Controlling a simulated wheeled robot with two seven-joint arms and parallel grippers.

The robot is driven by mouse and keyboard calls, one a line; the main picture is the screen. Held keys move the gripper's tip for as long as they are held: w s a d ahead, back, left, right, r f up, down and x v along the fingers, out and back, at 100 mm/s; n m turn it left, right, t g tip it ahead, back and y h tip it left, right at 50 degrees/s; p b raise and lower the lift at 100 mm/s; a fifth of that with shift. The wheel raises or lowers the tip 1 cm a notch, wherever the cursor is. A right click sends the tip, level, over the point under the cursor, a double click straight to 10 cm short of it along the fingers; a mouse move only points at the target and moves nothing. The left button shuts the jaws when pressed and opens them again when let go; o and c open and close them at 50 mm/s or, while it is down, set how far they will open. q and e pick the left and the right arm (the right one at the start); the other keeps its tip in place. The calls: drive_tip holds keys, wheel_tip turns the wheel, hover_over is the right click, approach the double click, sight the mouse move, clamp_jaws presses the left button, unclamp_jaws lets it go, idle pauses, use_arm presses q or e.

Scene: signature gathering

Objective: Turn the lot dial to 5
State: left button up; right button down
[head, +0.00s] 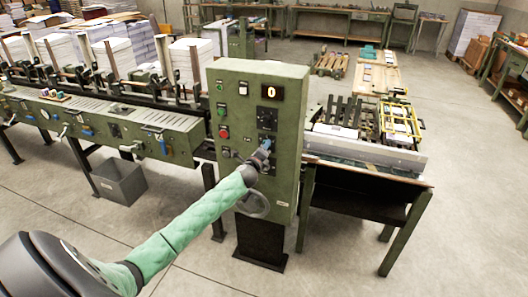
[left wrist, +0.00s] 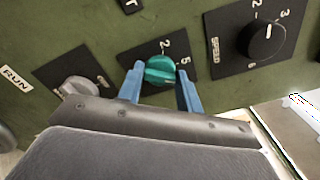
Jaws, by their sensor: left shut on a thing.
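The lot dial (left wrist: 160,70) is a teal knob on a black plate, with the numbers 2 and 5 showing beside it in the left wrist view. I cannot clearly read where its pointer stands. My left gripper (left wrist: 160,88) has its blue fingers on either side of the knob and is shut on it. In the head view, my left gripper (head: 262,152) reaches the front of the green control cabinet (head: 282,140) and hides the dial there. The cabinet's display (head: 270,91) reads 0. My right gripper is not in view.
The black speed dial (left wrist: 266,40) is to the right, and a grey knob (left wrist: 80,88) is to the left near a RUN label (left wrist: 17,78). Buttons sit higher on the cabinet. A grey bin (head: 120,181) stands on the floor at left. The floor in front is clear.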

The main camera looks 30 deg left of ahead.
use_arm(q)
drive_tip(key=n, duration=0.1)
drive_tip(key=n+b, duration=0.1)
drive_tip(key=n, duration=0.1)
drive_tip(key=shift+f+n, duration=0.2)
drive_tip(key=shift+n, duration=0.1)
drive_tip(key=shift+r+n+b, duration=0.1)
drive_tip(key=shift+n+b, duration=0.6)
drive_tip(key=shift+n, duration=0.8)
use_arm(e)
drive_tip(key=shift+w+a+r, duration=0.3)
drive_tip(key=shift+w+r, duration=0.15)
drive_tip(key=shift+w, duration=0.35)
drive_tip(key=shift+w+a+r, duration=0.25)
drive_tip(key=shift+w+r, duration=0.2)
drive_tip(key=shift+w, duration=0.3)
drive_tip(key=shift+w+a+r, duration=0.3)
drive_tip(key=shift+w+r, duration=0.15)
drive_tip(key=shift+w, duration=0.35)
use_arm(q)
drive_tip(key=o, duration=1)
drive_tip(key=shift+s, duration=0.1)
